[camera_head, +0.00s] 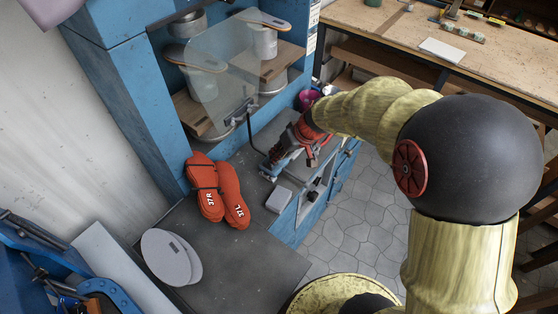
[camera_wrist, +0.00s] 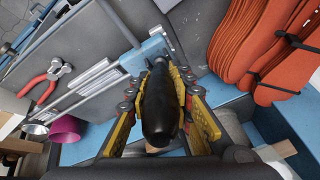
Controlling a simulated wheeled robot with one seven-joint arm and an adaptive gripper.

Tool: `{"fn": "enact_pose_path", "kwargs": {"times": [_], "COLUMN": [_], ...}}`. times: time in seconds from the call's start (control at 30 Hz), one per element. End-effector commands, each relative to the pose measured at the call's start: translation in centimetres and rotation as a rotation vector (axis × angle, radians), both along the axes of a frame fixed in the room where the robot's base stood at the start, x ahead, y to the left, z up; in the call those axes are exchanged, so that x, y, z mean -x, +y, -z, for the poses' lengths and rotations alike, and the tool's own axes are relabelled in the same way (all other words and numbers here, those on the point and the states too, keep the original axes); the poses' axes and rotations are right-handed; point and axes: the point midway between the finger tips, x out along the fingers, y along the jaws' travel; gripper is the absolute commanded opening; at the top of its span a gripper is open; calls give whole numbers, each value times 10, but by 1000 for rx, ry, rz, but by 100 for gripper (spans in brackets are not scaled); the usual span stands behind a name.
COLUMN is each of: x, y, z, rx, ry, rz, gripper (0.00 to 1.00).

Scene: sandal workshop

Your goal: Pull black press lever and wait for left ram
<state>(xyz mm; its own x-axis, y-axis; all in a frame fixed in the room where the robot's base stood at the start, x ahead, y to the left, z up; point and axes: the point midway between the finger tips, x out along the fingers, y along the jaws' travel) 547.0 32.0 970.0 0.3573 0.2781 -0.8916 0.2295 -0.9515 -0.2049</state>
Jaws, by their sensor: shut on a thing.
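The blue press (camera_head: 112,85) stands at upper left in the head view, with a clear shield (camera_head: 228,68) across its front. Behind the shield are a left ram (camera_head: 187,58) and a right one (camera_head: 264,42), each near a wooden block. My gripper (camera_head: 274,166) is low in front of the press, on the right side of the worktop. In the wrist view my gripper (camera_wrist: 158,78) has its yellow fingers on both sides of the black press lever's handle (camera_wrist: 160,108), shut on it. The fingers hide part of the handle.
A strapped pair of orange soles (camera_head: 203,190) and grey insoles (camera_head: 171,257) lie on the dark worktop (camera_head: 245,270), with a small grey block (camera_head: 279,199). The wrist view shows red pliers (camera_wrist: 45,80) and a magenta cup (camera_wrist: 66,129). A wooden bench (camera_head: 480,55) stands behind.

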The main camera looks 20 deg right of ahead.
Motion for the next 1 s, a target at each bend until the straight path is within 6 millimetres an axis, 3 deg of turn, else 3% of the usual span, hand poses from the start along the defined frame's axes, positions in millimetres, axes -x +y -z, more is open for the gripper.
{"fn": "enact_pose_path", "kwargs": {"times": [0.73, 0.77, 1.0], "x": [4, 4, 3], "y": [-2, -2, -2], "z": [3, 3, 2], "rx": [-21, -20, -21], "ry": [-21, -20, -22], "rz": [0, -1, 0], "gripper": [0, 22, 36]}}
